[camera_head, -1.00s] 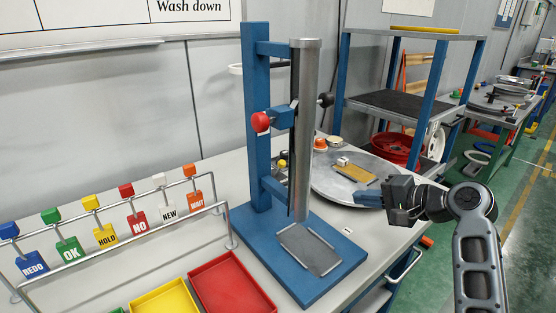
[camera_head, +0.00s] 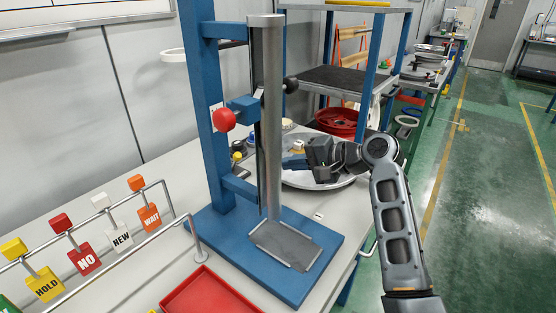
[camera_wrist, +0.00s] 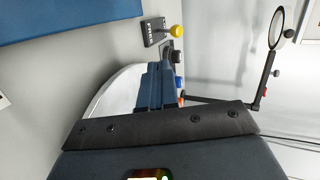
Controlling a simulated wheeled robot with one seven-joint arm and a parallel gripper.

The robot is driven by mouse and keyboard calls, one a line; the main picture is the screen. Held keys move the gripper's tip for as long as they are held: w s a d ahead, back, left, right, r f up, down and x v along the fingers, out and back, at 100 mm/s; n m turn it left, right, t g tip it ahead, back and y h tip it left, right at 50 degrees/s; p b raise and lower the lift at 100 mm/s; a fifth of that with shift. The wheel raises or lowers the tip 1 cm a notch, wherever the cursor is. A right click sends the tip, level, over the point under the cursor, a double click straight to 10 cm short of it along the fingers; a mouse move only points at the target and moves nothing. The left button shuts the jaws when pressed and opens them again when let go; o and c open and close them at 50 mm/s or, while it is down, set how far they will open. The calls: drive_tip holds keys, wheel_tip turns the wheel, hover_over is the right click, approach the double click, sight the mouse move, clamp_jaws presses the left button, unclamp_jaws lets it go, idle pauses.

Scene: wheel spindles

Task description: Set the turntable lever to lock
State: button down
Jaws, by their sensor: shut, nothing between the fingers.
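The turntable is a round silver disc (camera_head: 318,181) on the table behind the blue press stand; it also shows in the wrist view (camera_wrist: 112,92). In the wrist view a lever with a yellow knob (camera_wrist: 176,31) stands out from a small dark plate (camera_wrist: 152,33) with white lettering too small to read surely. The lever's setting is not clear. My gripper (camera_head: 293,162) is over the turntable, its blue fingers (camera_wrist: 157,78) shut and empty. In the wrist view the lever is beyond the fingertips, apart from them.
The blue stand (camera_head: 212,110), with a silver column (camera_head: 268,120) and red knob (camera_head: 224,119), rises left of my gripper. Coloured tags hang on a rail (camera_head: 140,248) at the left. In the wrist view a round magnifier (camera_wrist: 276,27) stands at the right. Floor (camera_head: 490,200) is open at right.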

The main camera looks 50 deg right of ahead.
approach(235, 162)
drive_tip(key=shift+s+f+p, duration=0.15)
drive_tip(key=shift+f+p, duration=0.2)
drive_tip(key=shift+f, duration=0.6)
drive_tip(key=shift+w+a+r+p, duration=0.15)
drive_tip(key=shift+w+p, duration=0.1)
drive_tip(key=shift+w, duration=0.8)
drive_tip(key=shift+w+a+r+p, duration=0.1)
drive_tip(key=shift+w+a+p, duration=0.1)
drive_tip(key=shift+w, duration=0.8)
